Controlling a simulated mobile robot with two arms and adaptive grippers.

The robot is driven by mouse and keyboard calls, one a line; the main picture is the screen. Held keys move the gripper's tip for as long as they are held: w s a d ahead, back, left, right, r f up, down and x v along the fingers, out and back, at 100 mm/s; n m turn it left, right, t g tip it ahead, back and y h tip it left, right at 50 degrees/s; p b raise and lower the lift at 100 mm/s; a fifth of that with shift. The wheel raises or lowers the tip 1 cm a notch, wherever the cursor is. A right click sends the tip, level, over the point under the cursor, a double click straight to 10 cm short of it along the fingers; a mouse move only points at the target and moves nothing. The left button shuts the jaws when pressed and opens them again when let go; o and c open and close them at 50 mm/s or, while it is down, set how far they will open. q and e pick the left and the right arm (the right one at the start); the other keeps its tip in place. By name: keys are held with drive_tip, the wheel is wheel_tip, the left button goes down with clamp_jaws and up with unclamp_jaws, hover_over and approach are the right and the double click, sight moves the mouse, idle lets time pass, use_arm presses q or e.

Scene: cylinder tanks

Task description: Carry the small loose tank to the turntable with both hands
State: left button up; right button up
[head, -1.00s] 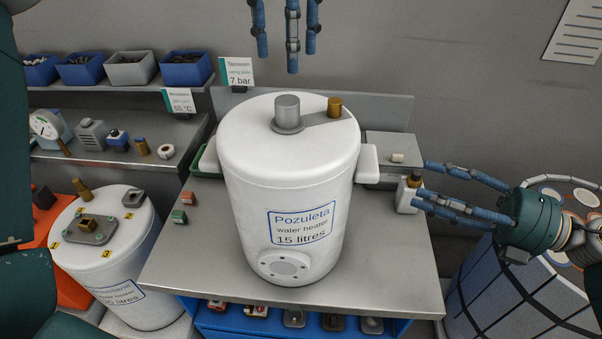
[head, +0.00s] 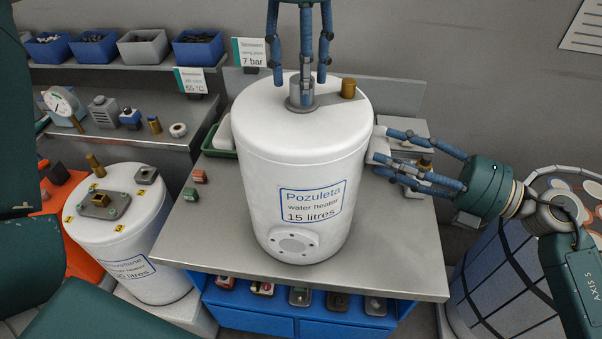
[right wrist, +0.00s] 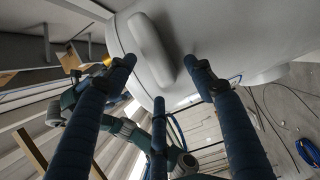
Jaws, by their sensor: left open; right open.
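The white Pozuleta 15 litres tank (head: 262,150) stands upright on the metal bench. A grey stub (head: 301,101) and a brass fitting (head: 348,88) are on its lid. My left gripper (head: 301,84) points down from above, open, its fingers around or just in front of the grey stub; contact cannot be told. My right gripper (head: 386,152) comes from the right, open, fingertips at the tank's right handle (head: 377,146). In the right wrist view the pale handle (right wrist: 152,50) lies between the spread fingers, close to the tank wall (right wrist: 225,35). I cannot identify a turntable.
A second white tank (head: 115,225) stands left of the metal bench (head: 400,270). Small blocks (head: 198,176) lie on the bench's left. Shelves behind hold blue bins (head: 198,47) and a gauge (head: 60,103). A tall round container (head: 515,270) stands at right.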

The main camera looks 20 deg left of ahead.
use_arm(q)
drive_tip(key=shift+w+f, duration=0.1)
drive_tip(key=shift+f, duration=0.9)
use_arm(e)
drive_tip(key=shift+w+a, duration=0.25)
drive_tip(key=shift+a, duration=0.65)
use_arm(q)
drive_tip(key=shift+d, duration=0.1)
clamp_jaws()
use_arm(e)
clamp_jaws()
